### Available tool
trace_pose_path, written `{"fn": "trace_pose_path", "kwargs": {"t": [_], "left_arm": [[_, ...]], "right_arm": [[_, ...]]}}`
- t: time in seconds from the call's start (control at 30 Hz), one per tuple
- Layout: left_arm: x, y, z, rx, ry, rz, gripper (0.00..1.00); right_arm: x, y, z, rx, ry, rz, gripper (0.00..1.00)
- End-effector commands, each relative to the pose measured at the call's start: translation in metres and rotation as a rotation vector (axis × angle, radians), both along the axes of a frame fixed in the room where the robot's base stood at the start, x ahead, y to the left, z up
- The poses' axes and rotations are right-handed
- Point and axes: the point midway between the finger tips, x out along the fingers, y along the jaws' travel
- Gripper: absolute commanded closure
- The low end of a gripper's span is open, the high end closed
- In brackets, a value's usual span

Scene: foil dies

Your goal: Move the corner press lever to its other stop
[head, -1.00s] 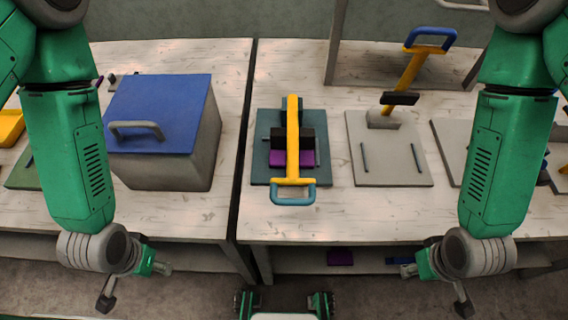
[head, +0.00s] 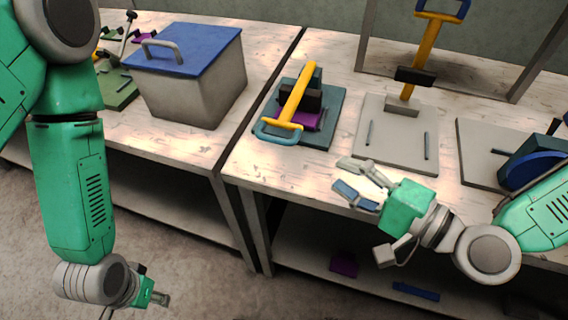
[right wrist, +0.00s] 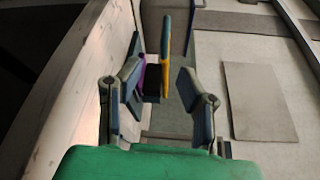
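Two presses with yellow levers stand on the right table; I cannot tell which one is the corner press. The nearer-left one has a teal base plate (head: 325,135), and its yellow lever (head: 297,92) lies low toward the front edge, ending in a teal handle (head: 278,134). Black and purple parts sit beneath it. The other has a grey plate (head: 395,150), with its yellow lever (head: 424,50) raised toward the back. My right gripper (head: 348,180) is open and empty at the table's front edge, apart from both; in the right wrist view a yellow lever (right wrist: 166,60) shows between its fingers. My left gripper (head: 150,298) hangs low, its opening unclear.
A grey box with a blue lid (head: 185,48) stands on the left table. A grey frame (head: 530,75) rises behind the raised lever. A blue round part (head: 535,170) sits at the far right. Purple (head: 344,263) and blue (head: 415,291) pieces lie on the lower shelf.

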Motion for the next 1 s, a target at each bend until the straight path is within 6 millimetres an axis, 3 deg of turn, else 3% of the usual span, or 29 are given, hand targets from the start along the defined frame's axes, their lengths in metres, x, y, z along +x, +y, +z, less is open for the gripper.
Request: {"fn": "trace_pose_path", "kwargs": {"t": [0.27,0.7,1.0], "left_arm": [[0.001,0.001,-0.012,0.002,-0.002,0.003,0.60],[0.000,0.000,-0.001,0.001,-0.001,0.001,0.60],[0.000,0.001,0.000,0.001,-0.001,0.002,0.60]], "right_arm": [[0.018,0.022,0.002,0.023,-0.013,0.001,0.68],[0.074,0.078,-0.003,0.031,-0.012,-0.003,0.68],[0.086,0.103,-0.005,0.021,-0.010,-0.002,0.68]]}}
